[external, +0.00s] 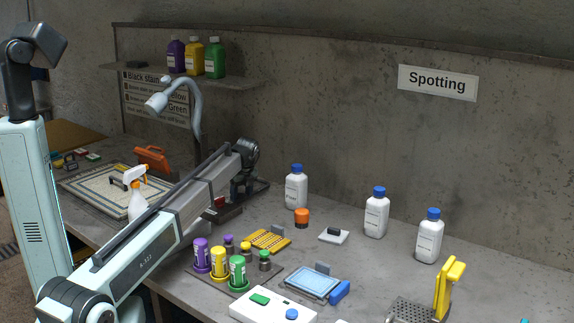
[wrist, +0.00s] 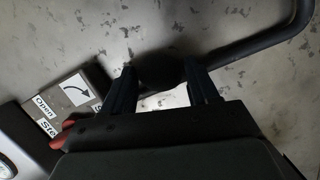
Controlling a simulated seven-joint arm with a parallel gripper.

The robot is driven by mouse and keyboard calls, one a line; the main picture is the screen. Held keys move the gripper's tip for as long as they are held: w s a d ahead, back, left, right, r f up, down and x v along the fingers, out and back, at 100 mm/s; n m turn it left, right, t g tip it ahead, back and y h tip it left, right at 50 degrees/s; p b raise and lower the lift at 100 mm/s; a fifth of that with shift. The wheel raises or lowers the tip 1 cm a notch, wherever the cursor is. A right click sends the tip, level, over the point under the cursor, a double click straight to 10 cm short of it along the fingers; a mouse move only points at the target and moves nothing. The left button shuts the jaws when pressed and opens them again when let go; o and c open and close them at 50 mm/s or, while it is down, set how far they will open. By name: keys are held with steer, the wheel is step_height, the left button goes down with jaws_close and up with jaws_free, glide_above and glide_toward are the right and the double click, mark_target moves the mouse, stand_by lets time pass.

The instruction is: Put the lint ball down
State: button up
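In the wrist view my gripper (wrist: 161,80) has its two dark fingers on either side of a dark, round lump, which looks like the lint ball (wrist: 160,66). The fingers appear closed on its sides, though the dark shading hides the contact. In the external view my arm reaches to the back of the bench, and my gripper points down there beside a dark machine (external: 222,212). The lint ball cannot be made out in that view.
A dark curved bar (wrist: 275,45) runs behind the lint ball. A block marked "Open" with an arrow (wrist: 78,90) stands at left, near a red part (wrist: 65,132). A white bottle (external: 296,188) and an orange-capped jar (external: 302,217) stand right of my gripper.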

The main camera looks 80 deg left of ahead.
steer(key=shift+o, duration=1.1)
steer(key=shift+r, duration=0.1)
steer(key=v, duration=1.2)
steer(key=shift+r, duration=0.1)
